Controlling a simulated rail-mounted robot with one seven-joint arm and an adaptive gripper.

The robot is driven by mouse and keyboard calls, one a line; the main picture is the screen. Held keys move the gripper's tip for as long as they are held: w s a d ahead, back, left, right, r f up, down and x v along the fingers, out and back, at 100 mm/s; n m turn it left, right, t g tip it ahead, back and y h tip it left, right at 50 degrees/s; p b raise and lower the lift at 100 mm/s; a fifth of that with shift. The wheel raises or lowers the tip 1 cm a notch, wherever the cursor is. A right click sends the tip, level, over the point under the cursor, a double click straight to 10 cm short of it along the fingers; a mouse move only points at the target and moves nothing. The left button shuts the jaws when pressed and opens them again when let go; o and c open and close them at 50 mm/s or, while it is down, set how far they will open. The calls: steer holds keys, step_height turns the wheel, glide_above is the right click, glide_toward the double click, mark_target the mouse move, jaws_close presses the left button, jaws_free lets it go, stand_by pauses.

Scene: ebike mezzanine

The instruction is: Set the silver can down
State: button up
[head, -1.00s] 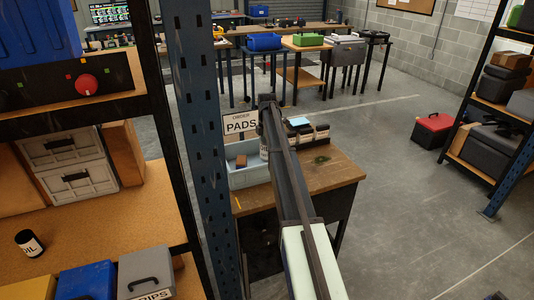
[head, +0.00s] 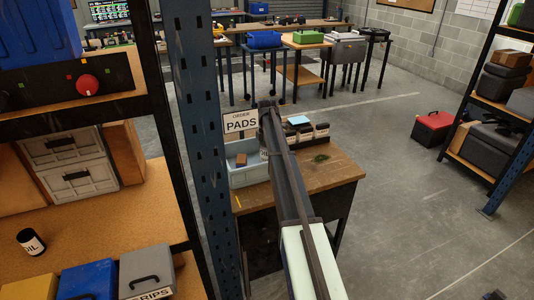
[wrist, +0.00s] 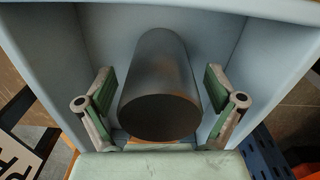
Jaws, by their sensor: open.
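The silver can (wrist: 160,85) shows in the wrist view as a dark grey metal cylinder with its round end towards the camera. It is inside the pale blue bin (wrist: 225,30), whose walls rise around it. My gripper (wrist: 160,92) is open, with one green-and-grey finger on each side of the can and a gap to each. I cannot tell whether the can rests on the bin floor. In the head view the bin (head: 248,177) stands on a wooden bench (head: 320,175), and my arm hides most of the gripper and can.
A blue rack post (head: 203,130) is close on the left. The bench's front right is clear.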

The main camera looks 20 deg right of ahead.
step_height(320, 180, up, 12)
steer(key=b, duration=0.3)
stand_by(0.3)
